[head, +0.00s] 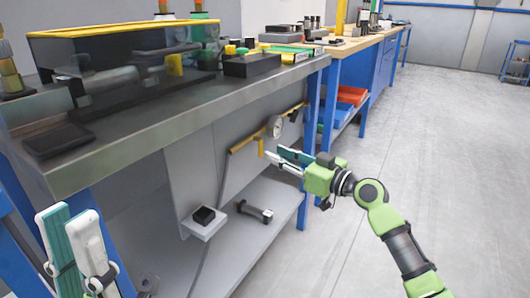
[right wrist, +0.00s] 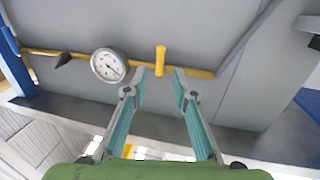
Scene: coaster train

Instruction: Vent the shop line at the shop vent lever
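A yellow lever (right wrist: 160,60) stands on the yellow pipe (right wrist: 198,72) under the workbench. It hangs down from the pipe in the head view (head: 261,148). A black-handled lever (right wrist: 62,59) sits further along the pipe, beyond the round gauge (right wrist: 108,65). No label shows which is the shop vent lever. My right gripper (right wrist: 157,80) is open, its two teal-padded fingers apart, with the yellow lever ahead between the tips. Contact is not visible. In the head view, my right gripper (head: 279,157) is just right of the yellow lever. My left gripper (head: 70,215) is open and empty at lower left.
The grey bench top (head: 150,125) overhangs the pipe. A lower shelf (head: 240,235) holds a metal part (head: 255,211). A small white bracket (head: 203,225) with a black block is left of it.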

